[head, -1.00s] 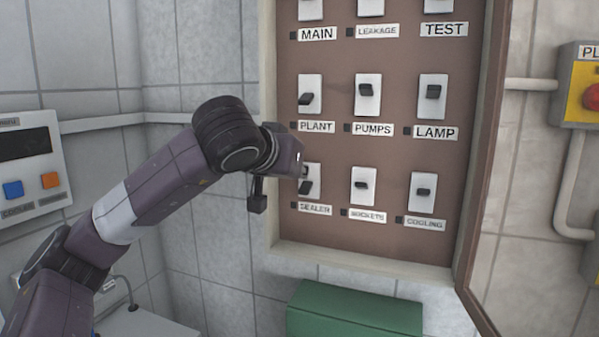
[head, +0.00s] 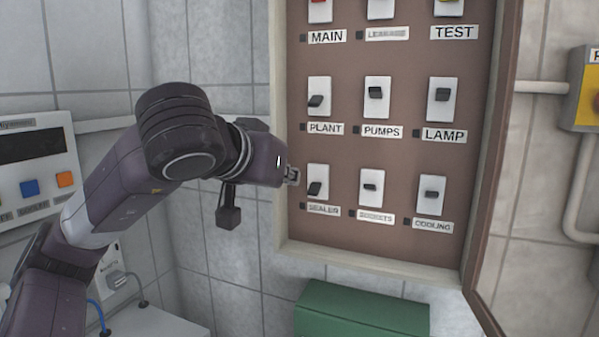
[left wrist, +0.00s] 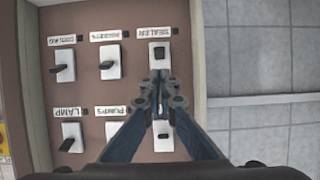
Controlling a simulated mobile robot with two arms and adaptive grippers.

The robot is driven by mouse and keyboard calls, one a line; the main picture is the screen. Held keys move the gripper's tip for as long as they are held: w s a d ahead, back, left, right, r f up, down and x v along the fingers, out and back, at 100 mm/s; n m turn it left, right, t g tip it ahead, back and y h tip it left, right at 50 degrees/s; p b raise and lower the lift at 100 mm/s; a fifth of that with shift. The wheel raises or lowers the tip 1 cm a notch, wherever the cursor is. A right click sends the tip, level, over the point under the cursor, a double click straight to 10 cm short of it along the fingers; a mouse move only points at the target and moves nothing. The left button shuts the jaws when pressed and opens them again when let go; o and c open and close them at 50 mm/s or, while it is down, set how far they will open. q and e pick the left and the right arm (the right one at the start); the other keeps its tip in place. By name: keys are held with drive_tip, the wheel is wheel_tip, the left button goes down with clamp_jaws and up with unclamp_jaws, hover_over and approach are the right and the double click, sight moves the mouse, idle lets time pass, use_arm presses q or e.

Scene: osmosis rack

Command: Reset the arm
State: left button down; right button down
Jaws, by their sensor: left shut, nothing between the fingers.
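My left gripper (head: 291,176) is just left of the white SEALER switch (head: 318,178) in the head view, its fingers shut and empty. The switch's dark lever is near the lower part of its plate. In the left wrist view, which looks at the panel upside down, the closed fingers (left wrist: 160,82) are in front of the column with the SEALER switch (left wrist: 159,57) and partly cover the PLANT switch (left wrist: 163,136). I cannot tell the exact gap to the panel. My right gripper is not in view.
The brown switch panel (head: 345,148) sits in a pale frame, with a door edge on its right. A green box (head: 360,312) is below. A white control unit (head: 35,165) is on the left wall, and a yellow box (head: 583,88) is at the right.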

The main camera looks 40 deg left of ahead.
use_arm(q)
drive_tip(key=shift+s+d+f, duration=0.1)
drive_tip(key=shift+s+d, duration=0.05)
drive_tip(key=shift+s, duration=0.35)
drive_tip(key=shift+s+d, duration=0.15)
drive_tip(key=shift+s, duration=0.3)
